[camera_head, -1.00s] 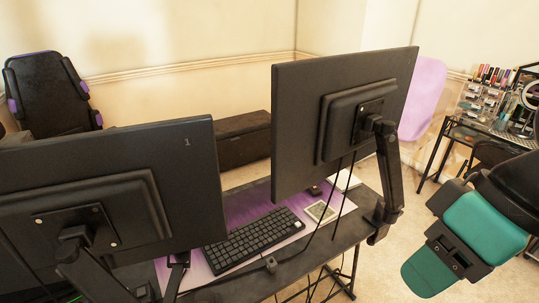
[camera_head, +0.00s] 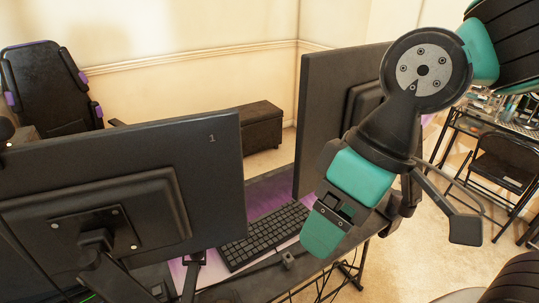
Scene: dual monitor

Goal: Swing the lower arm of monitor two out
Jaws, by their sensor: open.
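The right-hand monitor (camera_head: 316,120), which I take as monitor two, stands on the desk with its back towards me. Most of its back and upper mounting arm are hidden behind my arm. A dark part of its lower arm (camera_head: 401,215) shows beside my wrist, near the desk's right end. My gripper (camera_head: 328,222), teal and black, hangs in front of the monitor's lower right side, pointing down and left. It is open and holds nothing visible. I cannot tell its exact depth from the lower arm.
Another monitor (camera_head: 215,200), marked 1, fills the left, on its own arm (camera_head: 112,275). The desk (camera_head: 345,240) carries a keyboard (camera_head: 265,235). A black paddle-shaped part (camera_head: 465,229) is right of my wrist; its owner is unclear. Carpet (camera_head: 420,270) is open at lower right.

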